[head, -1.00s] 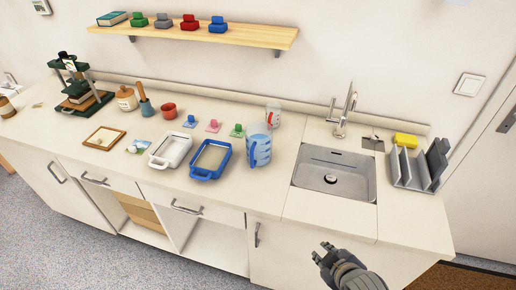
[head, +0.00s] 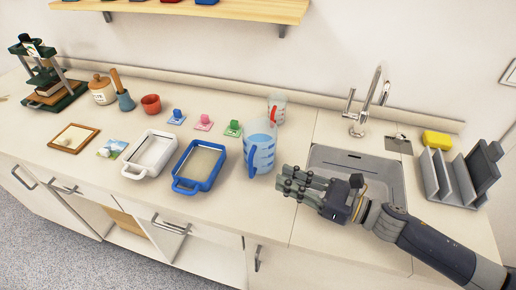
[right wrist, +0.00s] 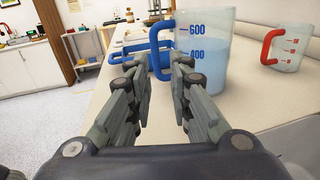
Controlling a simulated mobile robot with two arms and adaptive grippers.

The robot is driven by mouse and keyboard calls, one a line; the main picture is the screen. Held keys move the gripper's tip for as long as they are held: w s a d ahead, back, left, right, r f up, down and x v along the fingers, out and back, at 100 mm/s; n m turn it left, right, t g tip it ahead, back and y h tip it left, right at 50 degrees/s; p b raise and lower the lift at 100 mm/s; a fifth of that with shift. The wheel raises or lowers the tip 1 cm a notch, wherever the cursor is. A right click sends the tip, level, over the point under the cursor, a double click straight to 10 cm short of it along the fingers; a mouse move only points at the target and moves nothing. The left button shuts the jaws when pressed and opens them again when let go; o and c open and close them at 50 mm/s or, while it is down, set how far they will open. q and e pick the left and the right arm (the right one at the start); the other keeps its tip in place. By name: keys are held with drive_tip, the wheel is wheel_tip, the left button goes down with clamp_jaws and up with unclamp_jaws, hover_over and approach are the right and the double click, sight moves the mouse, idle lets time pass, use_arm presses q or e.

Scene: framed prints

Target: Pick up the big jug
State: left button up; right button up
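The big jug (head: 260,147) is a clear measuring jug with blue marks, a blue handle and bluish contents. It stands upright on the counter, right of the blue tray. In the right wrist view the big jug (right wrist: 207,60) stands ahead, slightly right of centre, its handle toward the left. My right gripper (head: 281,184) is just right of and in front of the jug, over the counter by the sink. In the right wrist view my right gripper (right wrist: 158,68) has its fingers apart with nothing between them; the handle is beyond the fingertips. My left gripper is not in view.
A smaller jug with red marks (head: 277,108) stands behind the big jug. The blue tray (head: 178,184) and white tray (head: 133,171) lie to its left. The sink (head: 383,172), tap (head: 359,118) and grey rack (head: 437,182) are to the right. The counter's front edge is near.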

sight(250, 174)
drive_tip(key=shift+w+f, duration=0.1)
drive_tip(key=shift+f, duration=0.15)
drive_tip(key=shift+a+r+n, duration=0.25)
drive_tip(key=shift+a+n, duration=0.05)
drive_tip(key=p+x, duration=0.1)
drive_tip(key=x, duration=0.3)
drive_tip(key=shift+a+p, duration=0.3)
drive_tip(key=shift+p, duration=0.05)
drive_tip(key=x, duration=0.1)
drive_tip(key=p+x, duration=0.1)
drive_tip(key=x, duration=0.3)
drive_tip(key=shift+a+f+p, duration=0.15)
drive_tip(key=shift+f+p, duration=0.2)
drive_tip(key=shift+p, duration=0.05)
drive_tip(key=shift+a, duration=0.1)
clamp_jaws()
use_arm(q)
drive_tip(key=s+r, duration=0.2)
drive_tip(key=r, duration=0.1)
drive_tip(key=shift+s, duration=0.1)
